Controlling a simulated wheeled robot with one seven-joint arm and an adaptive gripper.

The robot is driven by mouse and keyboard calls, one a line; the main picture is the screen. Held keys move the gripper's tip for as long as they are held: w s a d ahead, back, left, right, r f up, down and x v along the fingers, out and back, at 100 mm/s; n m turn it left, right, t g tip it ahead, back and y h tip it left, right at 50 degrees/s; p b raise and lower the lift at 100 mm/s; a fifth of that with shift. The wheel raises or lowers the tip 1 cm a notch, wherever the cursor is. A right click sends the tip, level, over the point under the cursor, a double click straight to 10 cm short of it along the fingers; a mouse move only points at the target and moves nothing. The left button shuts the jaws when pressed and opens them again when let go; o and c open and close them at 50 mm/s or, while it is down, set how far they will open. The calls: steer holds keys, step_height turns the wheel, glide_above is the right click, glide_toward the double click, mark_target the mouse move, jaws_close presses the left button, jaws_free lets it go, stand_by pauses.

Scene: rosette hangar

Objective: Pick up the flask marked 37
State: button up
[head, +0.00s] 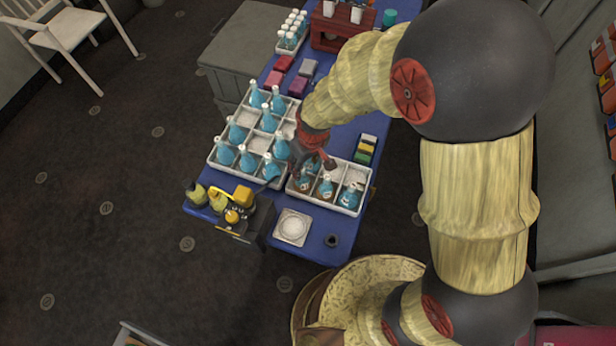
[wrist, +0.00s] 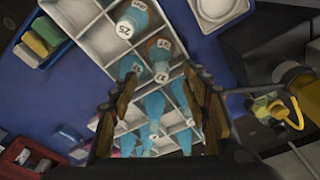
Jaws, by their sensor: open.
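Several flasks with blue contents and round white number labels stand in two white divided trays. The small tray (head: 327,207) holds a left flask (head: 305,180), a middle flask (head: 326,187) and a right flask (head: 349,196). I cannot read 37 with certainty on any label. My gripper (head: 313,163) is over the back left of the small tray. In the wrist view my gripper (wrist: 158,84) is open, its fingers apart. One labelled flask (wrist: 161,56) shows just beyond the fingertips, another (wrist: 131,66) near the left finger, a third (wrist: 134,20) at the top.
The larger divided tray (head: 213,157) with several flasks stands left of the small one on the blue table (head: 314,257). A dark device with yellow parts (head: 240,208), a white square plate (head: 292,227) and a block holder (head: 365,150) are nearby. A bottle rack (head: 290,40) stands behind.

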mark_target(302, 179)
steer(key=shift+w+a, duration=0.1)
steer(key=shift+w, duration=0.05)
steer(key=shift+f, duration=0.25)
steer(key=f, duration=0.2)
steer(key=f+b, duration=0.1)
steer(key=f, duration=0.2)
steer(key=a+f+b, duration=0.1)
steer(key=f, duration=0.1)
steer(key=shift+w+f, duration=0.15)
steer(key=shift+w, duration=0.25)
steer(key=shift+c, duration=0.7)
steer(key=c, duration=0.7)
steer(key=shift+c, duration=0.7)
